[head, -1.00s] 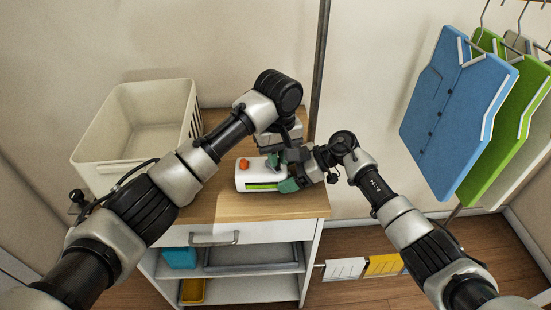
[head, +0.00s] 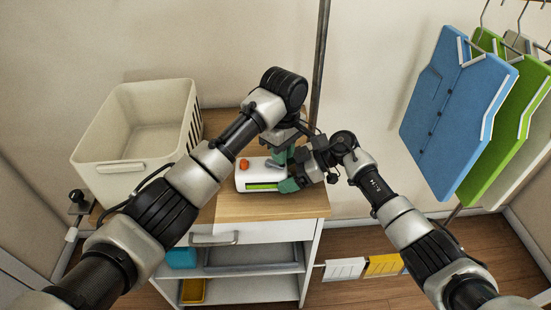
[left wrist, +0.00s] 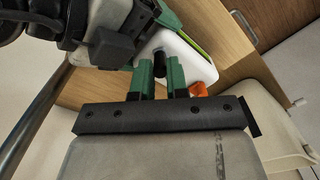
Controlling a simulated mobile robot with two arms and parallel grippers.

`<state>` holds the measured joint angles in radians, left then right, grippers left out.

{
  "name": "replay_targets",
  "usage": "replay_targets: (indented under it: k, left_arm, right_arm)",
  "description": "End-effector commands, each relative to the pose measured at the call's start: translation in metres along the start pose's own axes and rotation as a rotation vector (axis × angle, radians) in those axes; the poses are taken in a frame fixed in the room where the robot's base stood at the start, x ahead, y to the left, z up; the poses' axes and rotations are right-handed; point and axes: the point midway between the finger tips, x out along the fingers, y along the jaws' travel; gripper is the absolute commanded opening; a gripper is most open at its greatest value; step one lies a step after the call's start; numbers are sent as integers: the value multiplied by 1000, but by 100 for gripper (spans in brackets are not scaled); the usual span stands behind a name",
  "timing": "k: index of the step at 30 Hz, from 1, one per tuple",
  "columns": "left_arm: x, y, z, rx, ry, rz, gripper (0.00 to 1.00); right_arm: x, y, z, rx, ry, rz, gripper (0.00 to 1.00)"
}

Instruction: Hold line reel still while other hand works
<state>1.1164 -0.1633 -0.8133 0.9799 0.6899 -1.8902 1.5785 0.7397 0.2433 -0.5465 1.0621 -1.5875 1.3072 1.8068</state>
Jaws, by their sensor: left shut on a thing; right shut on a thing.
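The line reel (head: 252,177) is a white rounded box with a green strip on its front and an orange knob (head: 244,164) on top. It lies on the wooden top of a small cabinet. My right gripper (head: 290,184) is shut on its right end. My left gripper (head: 282,156) is above the reel, pointing down, its green fingers shut on a dark upright peg. In the left wrist view the peg (left wrist: 159,62) stands between those fingers, with the white reel (left wrist: 188,62) behind. A grey arm-like part (head: 272,164) shows on the reel's top; its link to the peg is partly hidden.
A white basket (head: 100,168) stands on the cabinet top (head: 245,207) at the left. A dark upright pole (head: 320,70) rises behind my grippers. Blue and green garment-shaped panels (head: 455,110) hang at the right. The cabinet top's front edge is clear.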

Motion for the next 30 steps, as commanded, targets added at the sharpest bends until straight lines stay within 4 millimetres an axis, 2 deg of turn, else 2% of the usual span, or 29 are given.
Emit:
replay_targets:
  k: [7,17,24,30]
  left_arm:
    - [0,10,-3,-293,-3,1,3]
    - [0,11,-5,-348,-1,1,3]
    - [0,18,-12,-636,-2,1,3]
    - [0,19,-13,-688,0,1,3]
  right_arm:
    - [1,0,0,0,1,-2,66]
    - [1,0,0,0,1,-2,66]
    - [1,0,0,-1,1,-2,66]
    - [1,0,0,-1,1,-2,66]
